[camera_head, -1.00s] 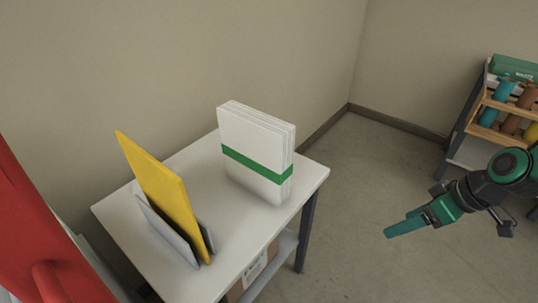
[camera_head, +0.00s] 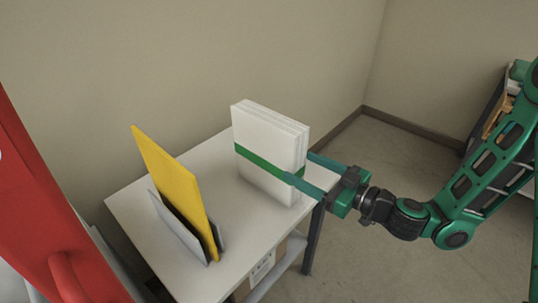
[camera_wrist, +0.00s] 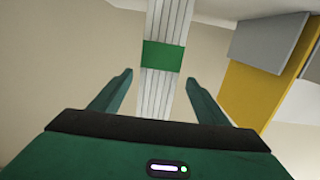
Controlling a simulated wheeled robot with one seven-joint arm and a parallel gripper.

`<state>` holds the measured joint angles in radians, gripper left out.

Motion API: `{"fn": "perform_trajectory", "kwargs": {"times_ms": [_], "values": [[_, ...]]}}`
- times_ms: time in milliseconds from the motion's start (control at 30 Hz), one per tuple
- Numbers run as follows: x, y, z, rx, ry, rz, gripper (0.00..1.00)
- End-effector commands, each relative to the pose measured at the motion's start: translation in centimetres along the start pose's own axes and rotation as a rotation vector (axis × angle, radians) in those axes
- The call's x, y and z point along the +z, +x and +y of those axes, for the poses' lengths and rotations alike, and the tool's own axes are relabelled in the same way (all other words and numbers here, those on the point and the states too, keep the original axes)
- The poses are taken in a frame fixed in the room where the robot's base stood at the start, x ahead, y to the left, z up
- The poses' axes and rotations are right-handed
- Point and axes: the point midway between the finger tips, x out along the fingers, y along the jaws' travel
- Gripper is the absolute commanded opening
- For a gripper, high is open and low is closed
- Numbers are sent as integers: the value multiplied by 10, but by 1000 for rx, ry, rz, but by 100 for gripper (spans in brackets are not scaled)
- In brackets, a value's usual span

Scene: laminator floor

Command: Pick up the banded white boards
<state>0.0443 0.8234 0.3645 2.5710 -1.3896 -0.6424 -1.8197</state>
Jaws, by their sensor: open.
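The banded white boards (camera_head: 268,135) stand upright as a stack on the small white table, with a green band (camera_head: 262,164) around the middle. In the wrist view the boards' edges (camera_wrist: 165,25) and the green band (camera_wrist: 163,56) show straight ahead, between the fingers. My gripper (camera_head: 305,175) is open at the right side of the stack. One finger reaches along the front face near the band and the other passes behind. In the wrist view the gripper (camera_wrist: 160,84) has a gap on each side of the boards.
A yellow board (camera_head: 178,190) leans in a grey holder (camera_head: 178,228) left of the stack; both also show at the right in the wrist view. The white table (camera_head: 130,204) stands near the wall. A red object (camera_head: 45,200) is at the far left. A shelf (camera_head: 497,112) stands at the right.

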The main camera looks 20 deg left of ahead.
Motion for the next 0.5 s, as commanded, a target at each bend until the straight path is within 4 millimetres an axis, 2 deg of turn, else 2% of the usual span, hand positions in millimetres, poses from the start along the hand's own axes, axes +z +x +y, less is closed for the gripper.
{"fn": "perform_trajectory", "kwargs": {"times_ms": [500], "values": [[-2,53,3,12,14,10,69]]}}
